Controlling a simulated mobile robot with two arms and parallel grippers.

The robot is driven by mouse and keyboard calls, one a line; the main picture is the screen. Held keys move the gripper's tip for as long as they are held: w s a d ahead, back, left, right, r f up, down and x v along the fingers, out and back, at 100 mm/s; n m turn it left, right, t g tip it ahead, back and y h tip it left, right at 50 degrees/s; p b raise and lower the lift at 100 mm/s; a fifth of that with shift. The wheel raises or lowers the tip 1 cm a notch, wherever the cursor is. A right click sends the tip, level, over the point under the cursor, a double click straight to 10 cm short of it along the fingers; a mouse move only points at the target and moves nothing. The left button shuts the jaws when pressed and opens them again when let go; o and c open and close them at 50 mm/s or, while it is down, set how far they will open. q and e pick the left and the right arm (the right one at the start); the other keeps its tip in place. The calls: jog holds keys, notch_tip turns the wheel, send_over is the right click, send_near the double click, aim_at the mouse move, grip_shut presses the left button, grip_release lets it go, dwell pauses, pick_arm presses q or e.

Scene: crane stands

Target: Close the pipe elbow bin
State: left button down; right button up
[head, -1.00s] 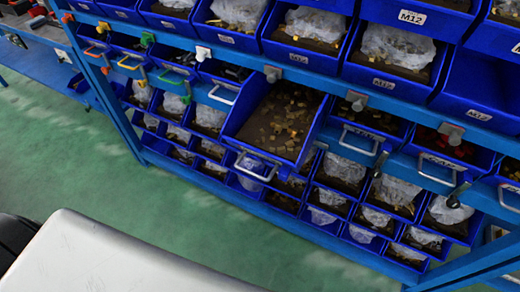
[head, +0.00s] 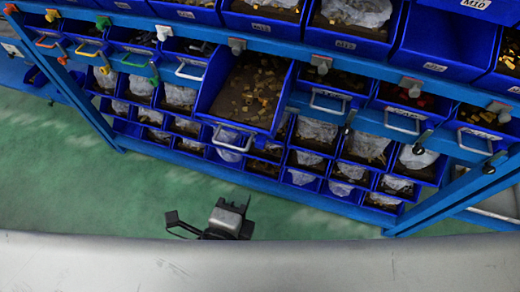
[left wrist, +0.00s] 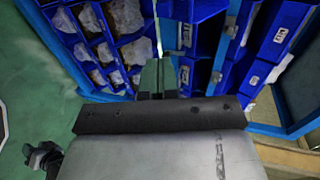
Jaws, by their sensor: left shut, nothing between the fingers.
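One blue bin (head: 212,97) in the shelf rack sticks out well past its neighbours in the head view. It has a light handle on its front and holds small brass-coloured pieces, too small to identify surely as elbows. My left gripper (head: 230,217) is below and in front of this bin, over the green floor, apart from it. It is shut and empty. In the left wrist view my left gripper (left wrist: 157,88) points toward blue bins; which one is the pulled-out bin I cannot tell. My right gripper is not in view.
The blue rack (head: 330,86) holds rows of bins above, beside and below the pulled-out one. Several neighbours have handles, such as the bin with red contents (head: 408,103). Smaller bins (head: 313,135) sit below. The green floor (head: 90,180) in front is clear.

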aim_at(263, 146)
pick_arm(q)
jog(key=x, duration=0.4)
jog(key=p+x, duration=0.1)
jog(key=x, duration=0.3)
jog(key=r+p+x, duration=0.1)
jog(key=x, duration=0.3)
jog(key=shift+w, duration=0.2)
jog(key=shift+w+d+f, duration=0.15)
jog(key=shift+w+d, duration=0.1)
jog(key=shift+w, duration=0.4)
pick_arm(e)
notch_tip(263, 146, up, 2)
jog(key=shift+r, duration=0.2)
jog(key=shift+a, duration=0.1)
